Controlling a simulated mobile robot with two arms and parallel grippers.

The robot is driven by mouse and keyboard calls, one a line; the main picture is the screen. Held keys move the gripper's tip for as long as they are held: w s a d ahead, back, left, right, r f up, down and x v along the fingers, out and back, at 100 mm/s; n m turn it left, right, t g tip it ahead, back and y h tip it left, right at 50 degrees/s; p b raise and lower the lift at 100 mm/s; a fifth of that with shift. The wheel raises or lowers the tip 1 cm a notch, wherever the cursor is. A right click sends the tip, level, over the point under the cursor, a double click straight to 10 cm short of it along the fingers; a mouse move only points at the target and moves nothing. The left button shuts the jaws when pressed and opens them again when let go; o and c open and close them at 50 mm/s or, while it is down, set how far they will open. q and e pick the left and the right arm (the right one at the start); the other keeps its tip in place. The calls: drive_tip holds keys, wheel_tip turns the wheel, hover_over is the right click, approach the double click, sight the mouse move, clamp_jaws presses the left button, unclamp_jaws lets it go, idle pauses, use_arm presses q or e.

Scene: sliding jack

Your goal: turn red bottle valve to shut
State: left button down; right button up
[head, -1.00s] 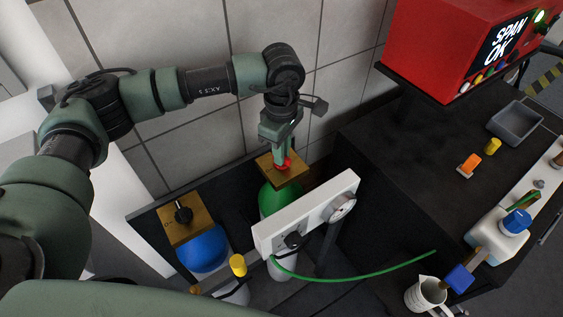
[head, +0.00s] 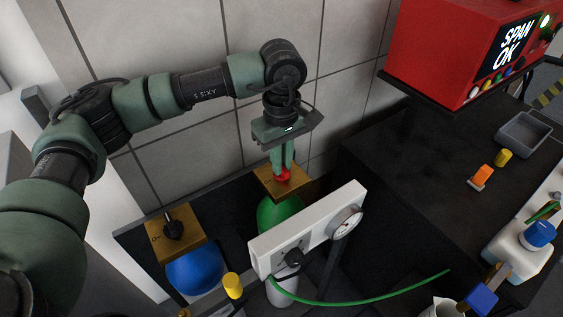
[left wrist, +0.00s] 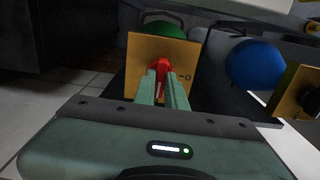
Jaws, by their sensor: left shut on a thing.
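The red bottle valve (head: 283,175) sits on a square brass plate (head: 268,184) on top of the green bottle (head: 272,214). My left gripper (head: 283,168) comes down from above, its fingers shut on the red valve. The left wrist view also shows the red valve (left wrist: 159,70) between the fingertips (left wrist: 162,80), on the brass plate (left wrist: 182,52) with a small "0" mark at its right. The fingers partly hide the valve, so its exact angle is hard to read. My right gripper is not in view.
A blue bottle (head: 196,272) with a black valve (head: 173,228) on its own brass plate stands left. A white gauge panel (head: 310,228) with a green hose stands close in front of the green bottle. A dark bench with a red analyser (head: 450,45) is at right.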

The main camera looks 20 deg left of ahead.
use_arm(q)
drive_tip(key=shift+s, duration=0.1)
drive_tip(key=c, duration=1.5)
unclamp_jaws()
drive_tip(key=shift+o, duration=0.2)
drive_tip(key=shift+r, duration=0.4)
wheel_tip(320, 180, up, 7)
drive_tip(key=shift+d+b, duration=0.1)
drive_tip(key=shift+b, duration=0.45)
drive_tip(key=shift+r, duration=0.1)
